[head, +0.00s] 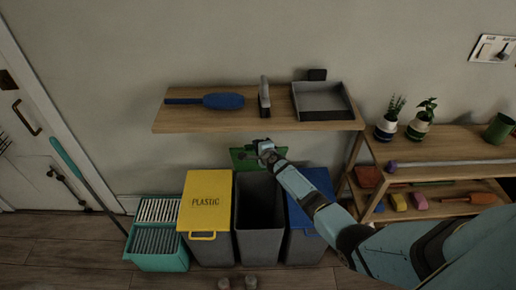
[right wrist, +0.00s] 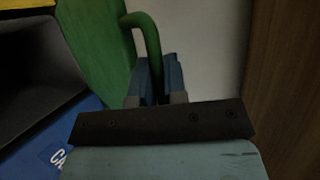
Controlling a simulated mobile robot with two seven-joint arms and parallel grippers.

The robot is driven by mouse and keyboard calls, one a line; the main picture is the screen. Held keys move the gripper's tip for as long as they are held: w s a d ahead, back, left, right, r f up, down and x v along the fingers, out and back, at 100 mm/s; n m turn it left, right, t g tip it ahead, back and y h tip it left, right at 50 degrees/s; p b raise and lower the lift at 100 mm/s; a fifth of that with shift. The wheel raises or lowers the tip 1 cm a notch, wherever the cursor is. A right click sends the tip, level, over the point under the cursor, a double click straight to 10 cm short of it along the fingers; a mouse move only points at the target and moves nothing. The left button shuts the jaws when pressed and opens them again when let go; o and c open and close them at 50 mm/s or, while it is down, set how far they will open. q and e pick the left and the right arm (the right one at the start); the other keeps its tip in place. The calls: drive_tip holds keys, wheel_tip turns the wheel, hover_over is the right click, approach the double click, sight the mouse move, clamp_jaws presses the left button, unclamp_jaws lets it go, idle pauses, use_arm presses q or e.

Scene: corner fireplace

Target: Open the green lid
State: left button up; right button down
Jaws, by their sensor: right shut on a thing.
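The green lid (head: 242,160) of the middle grey bin (head: 258,248) is raised at the bin's back, under the wooden shelf. The bin's dark inside shows from above. In the right wrist view the green lid (right wrist: 98,45) stands steeply, with its curved green handle (right wrist: 152,38) sticking out. My right gripper (head: 265,148) is at the raised lid and is shut on this handle; its fingers (right wrist: 157,88) are close around the handle's lower part. My gripper and arm hide part of the lid in the head view. My left gripper is not in view.
A bin with a shut yellow lid (head: 207,195) stands left, one with a blue lid (head: 318,185) right. The shelf (head: 215,120) with a blue brush (head: 222,101) and grey tray (head: 322,102) hangs close above my gripper. A plant rack (head: 455,145) stands at right.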

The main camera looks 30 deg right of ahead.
drive_tip(key=c, duration=1.2)
unclamp_jaws()
drive_tip(key=shift+s+a+r+p, duration=0.1)
drive_tip(key=shift+s+p, duration=0.2)
drive_tip(key=shift+p, duration=0.05)
drive_tip(key=p+v, duration=0.5)
drive_tip(key=v, duration=0.8)
drive_tip(key=shift+s, duration=0.1)
